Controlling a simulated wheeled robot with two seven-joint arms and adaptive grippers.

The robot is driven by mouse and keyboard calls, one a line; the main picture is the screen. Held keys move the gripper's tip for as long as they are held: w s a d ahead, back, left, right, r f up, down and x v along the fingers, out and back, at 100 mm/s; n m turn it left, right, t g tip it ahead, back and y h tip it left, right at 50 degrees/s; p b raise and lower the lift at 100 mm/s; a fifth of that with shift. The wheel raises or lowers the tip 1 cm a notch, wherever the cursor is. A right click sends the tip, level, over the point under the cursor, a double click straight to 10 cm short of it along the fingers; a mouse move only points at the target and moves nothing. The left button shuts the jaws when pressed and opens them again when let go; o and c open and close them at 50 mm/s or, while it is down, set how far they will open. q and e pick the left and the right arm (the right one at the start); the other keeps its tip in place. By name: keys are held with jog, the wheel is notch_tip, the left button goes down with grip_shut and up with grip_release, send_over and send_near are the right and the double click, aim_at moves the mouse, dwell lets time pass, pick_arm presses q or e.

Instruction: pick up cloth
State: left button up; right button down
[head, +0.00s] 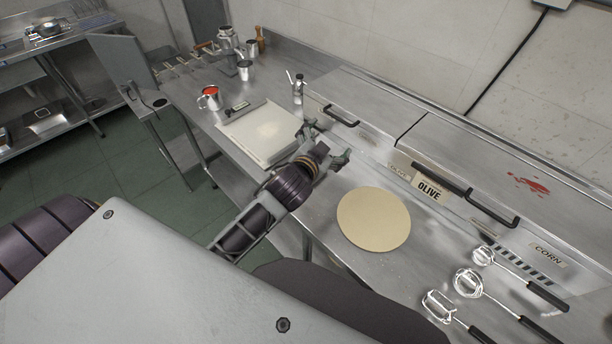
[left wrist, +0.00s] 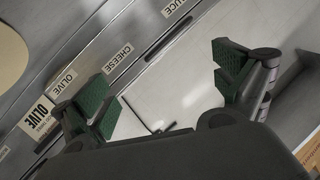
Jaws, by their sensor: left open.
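I cannot make out a cloth for certain in either view. My right gripper is not in view.
A red-filled cup (head: 210,98), a small bottle (head: 298,88) and metal jugs (head: 228,40) stand farther back.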

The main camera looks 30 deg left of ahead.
pick_arm(q)
jog(key=w+d+r+m+t+h, duration=0.2)
jog(key=d+r+m+t+h, duration=0.2)
jog(key=d+r+m+h, duration=1.1)
jog(key=s+d+f+m+g+h, duration=0.15)
jog(key=s+d+m+g, duration=0.25)
jog(key=m+g, duration=0.4)
jog(key=s+d+m+g+h, duration=0.3)
jog(key=s+d+m+g, duration=0.1)
jog(key=m+g, duration=0.35)
jog(key=w+a+f+m+g+y, duration=0.1)
jog(key=a+f+m+g+y, duration=0.15)
jog(key=a+f+y, duration=0.35)
jog(key=a+f+m+g+y, duration=0.1)
jog(key=a+f+m+y, duration=0.25)
jog(key=f, duration=0.45)
jog(key=w+a+n+y, duration=0.1)
jog(key=w+a+y, duration=0.1)
jog(key=a+y, duration=0.3)
jog(key=w+a+f+n+y, duration=0.1)
jog(key=a+y, duration=0.3)
jog(key=a, duration=1)
jog(key=shift+w+a+y, duration=0.3)
jog(key=shift+w+y, duration=0.1)
jog(key=shift+w, duration=0.2)
